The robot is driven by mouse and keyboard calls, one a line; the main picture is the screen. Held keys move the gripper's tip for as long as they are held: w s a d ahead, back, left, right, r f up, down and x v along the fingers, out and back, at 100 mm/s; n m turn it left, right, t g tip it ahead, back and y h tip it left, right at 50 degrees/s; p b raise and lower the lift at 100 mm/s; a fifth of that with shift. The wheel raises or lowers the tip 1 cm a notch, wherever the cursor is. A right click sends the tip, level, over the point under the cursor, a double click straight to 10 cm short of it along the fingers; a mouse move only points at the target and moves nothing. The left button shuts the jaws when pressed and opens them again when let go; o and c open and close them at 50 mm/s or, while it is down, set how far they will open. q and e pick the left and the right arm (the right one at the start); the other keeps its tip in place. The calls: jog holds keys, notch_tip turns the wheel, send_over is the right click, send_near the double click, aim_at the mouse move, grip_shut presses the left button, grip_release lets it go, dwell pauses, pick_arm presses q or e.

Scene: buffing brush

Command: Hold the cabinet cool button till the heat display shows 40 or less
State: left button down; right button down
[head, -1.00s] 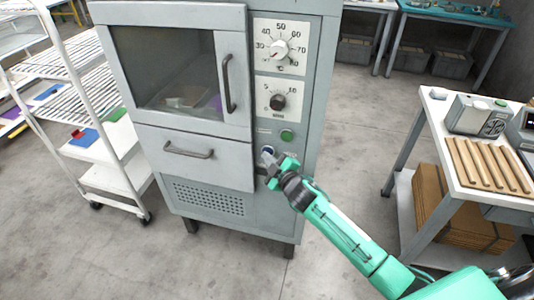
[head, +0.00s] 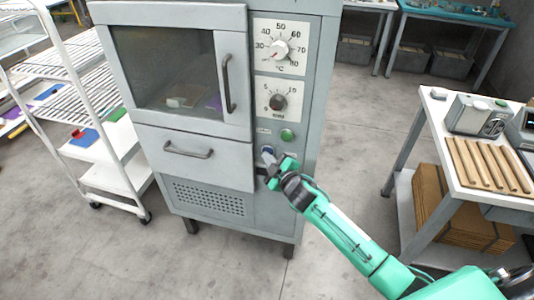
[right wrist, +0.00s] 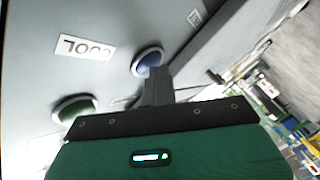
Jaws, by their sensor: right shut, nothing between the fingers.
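The grey cabinet (head: 225,205) stands in the middle of the head view. Its front has a blue button (head: 267,150), a green button (head: 287,135) and a small white label (head: 264,131). My left gripper is out of view.
A white wheeled rack (head: 110,150) stands left of the cabinet. A workbench (head: 462,188) with wooden rods (head: 487,164) and a grey device (head: 478,115) is at the right. The floor between cabinet and workbench is clear.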

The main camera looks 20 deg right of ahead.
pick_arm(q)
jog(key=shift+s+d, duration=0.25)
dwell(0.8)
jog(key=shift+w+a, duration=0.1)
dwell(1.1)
